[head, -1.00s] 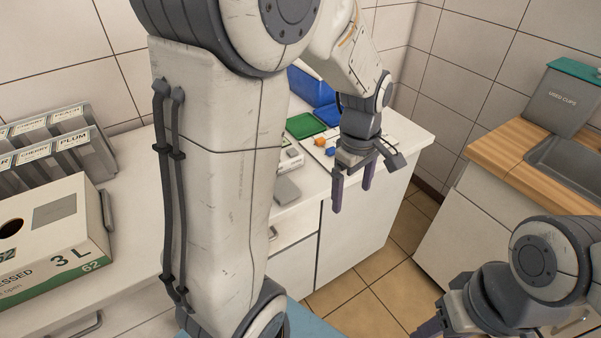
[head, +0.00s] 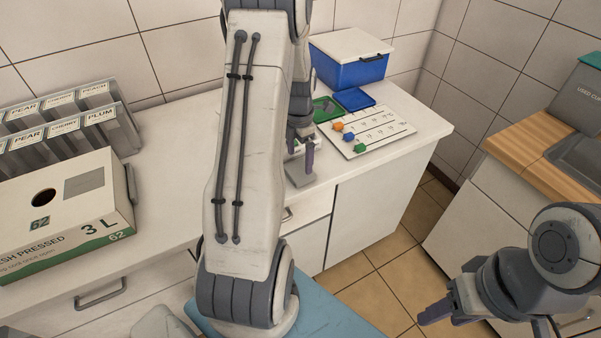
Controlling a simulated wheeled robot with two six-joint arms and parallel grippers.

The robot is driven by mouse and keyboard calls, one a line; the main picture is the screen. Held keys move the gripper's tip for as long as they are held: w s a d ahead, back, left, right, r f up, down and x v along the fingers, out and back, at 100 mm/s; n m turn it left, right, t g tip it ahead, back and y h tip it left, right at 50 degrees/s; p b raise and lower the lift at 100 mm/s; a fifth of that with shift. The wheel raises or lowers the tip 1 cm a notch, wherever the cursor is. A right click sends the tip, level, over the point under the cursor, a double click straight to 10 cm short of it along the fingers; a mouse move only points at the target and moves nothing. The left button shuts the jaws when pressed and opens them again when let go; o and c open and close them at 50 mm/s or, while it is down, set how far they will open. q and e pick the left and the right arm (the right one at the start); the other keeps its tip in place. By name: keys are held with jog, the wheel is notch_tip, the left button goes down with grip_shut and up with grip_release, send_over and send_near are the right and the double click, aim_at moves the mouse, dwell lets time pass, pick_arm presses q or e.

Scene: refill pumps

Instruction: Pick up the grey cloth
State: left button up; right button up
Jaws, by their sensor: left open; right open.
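A small flat grey piece, which looks like the grey cloth (head: 297,175), lies at the front edge of the white counter, partly hidden by my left arm and gripper. My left gripper (head: 303,160) points down just above it, with its fingertips close to it. I cannot tell whether they touch it. The gripper is open, though my forearm hides part of it. My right gripper (head: 437,314) is open and empty at the lower right, over the floor and far from the cloth.
A white board (head: 385,130) with coloured knobs, a green tray (head: 326,109) and a blue box (head: 350,70) stand behind the cloth. A 3 L carton (head: 85,232) and labelled grey holders (head: 60,132) are at the left. A wooden worktop (head: 530,150) is at the right.

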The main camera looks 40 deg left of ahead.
aim_at(300, 170)
pick_arm(q)
notch_tip(300, 170, down, 5)
jog(key=shift+d+r+p, duration=0.1)
jog(key=shift+r+p, duration=0.1)
jog(key=shift+p, duration=0.35)
jog(key=shift+c, duration=0.3)
jog(key=c, duration=1)
jog(key=shift+o, duration=0.2)
